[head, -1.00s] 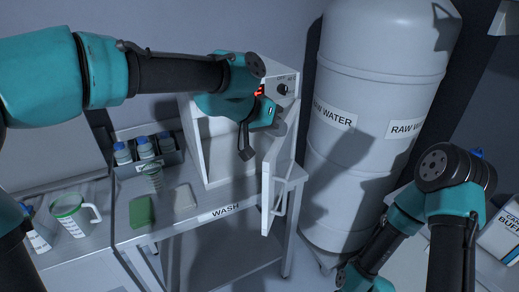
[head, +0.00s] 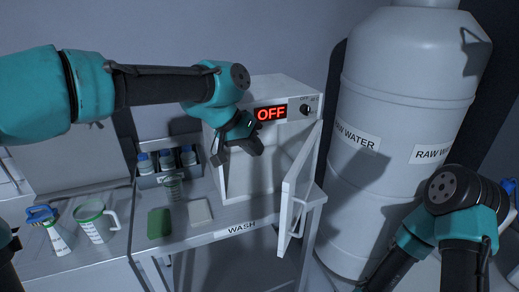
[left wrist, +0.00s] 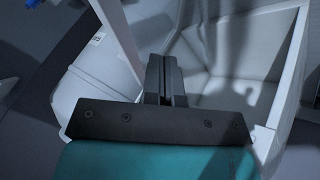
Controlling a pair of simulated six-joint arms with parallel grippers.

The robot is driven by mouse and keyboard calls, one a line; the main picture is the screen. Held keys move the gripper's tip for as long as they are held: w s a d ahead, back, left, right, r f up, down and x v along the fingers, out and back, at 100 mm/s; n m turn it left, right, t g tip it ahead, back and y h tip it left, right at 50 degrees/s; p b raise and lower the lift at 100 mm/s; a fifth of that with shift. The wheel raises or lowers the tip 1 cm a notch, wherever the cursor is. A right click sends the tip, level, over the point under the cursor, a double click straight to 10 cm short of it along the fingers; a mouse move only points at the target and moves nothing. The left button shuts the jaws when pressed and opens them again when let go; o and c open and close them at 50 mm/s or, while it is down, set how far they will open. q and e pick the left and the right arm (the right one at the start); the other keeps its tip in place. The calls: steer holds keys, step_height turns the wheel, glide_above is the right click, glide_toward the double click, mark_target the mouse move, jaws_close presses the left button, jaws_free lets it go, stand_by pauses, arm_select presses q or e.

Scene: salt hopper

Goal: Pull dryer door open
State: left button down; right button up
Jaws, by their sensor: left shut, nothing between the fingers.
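The dryer (head: 292,90) is a white box on the wash bench, with a red OFF display and a dark knob. Its white door (head: 300,180) stands swung open on the right side, with a bar handle (head: 299,217) on its outer face. My left gripper (head: 217,157) is shut and empty in front of the dryer's opening, left of the door and apart from the handle. In the left wrist view its fingers (left wrist: 164,80) are together, before a white open cavity (left wrist: 238,92). My right arm is at the lower right; its gripper is not seen.
A large raw water tank (head: 395,120) stands close right of the open door. A bottle rack (head: 150,180), a green sponge (head: 160,222), a pale block (head: 200,211) and a green-rimmed jug (head: 97,222) are on the left. The bench front (head: 240,238) is labelled WASH.

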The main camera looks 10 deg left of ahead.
arm_select(q)
steer(key=d+f, duration=0.6)
steer(key=d, duration=0.2)
steer(key=shift+w+d+f, duration=0.25)
steer(key=shift+w, duration=0.1)
steer(key=shift+d, duration=0.15)
